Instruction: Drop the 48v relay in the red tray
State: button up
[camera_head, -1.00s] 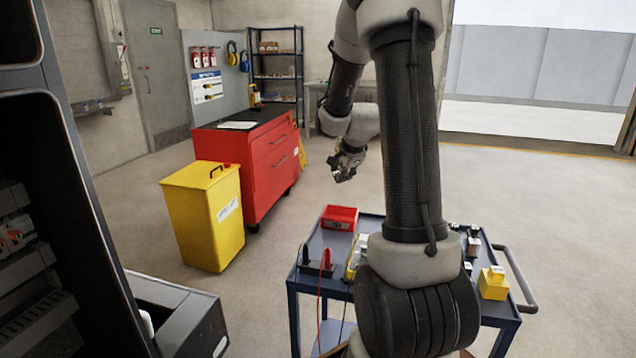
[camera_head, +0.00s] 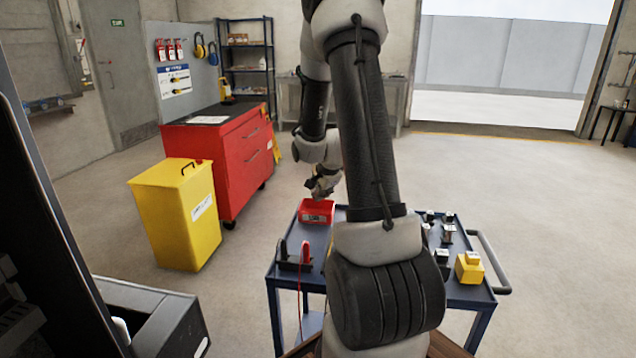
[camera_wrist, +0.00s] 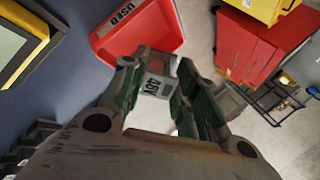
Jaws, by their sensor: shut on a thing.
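The red tray (camera_head: 317,211) sits at the far left corner of the blue cart's top. In the wrist view the tray (camera_wrist: 138,30) carries a label reading "USED". My gripper (camera_head: 322,190) is above the tray in the head view, slightly to its right. The relay is off the cart, near the tray's edge in that view. The tray's inside is only partly visible. The relay is too small to make out in the head view.
The blue cart (camera_head: 285,282) also bears a black holder with red and black leads (camera_head: 294,260), several small components and a yellow block (camera_head: 468,268) at right. A yellow bin (camera_head: 178,215) and a red tool cabinet (camera_head: 226,150) stand to the left. A dark cabinet is at far left.

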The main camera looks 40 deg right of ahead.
jog(key=shift+f, duration=0.2)
jog(key=o, duration=1.2)
jog(key=shift+r, duration=0.1)
jog(key=shift+v, duration=5.95)
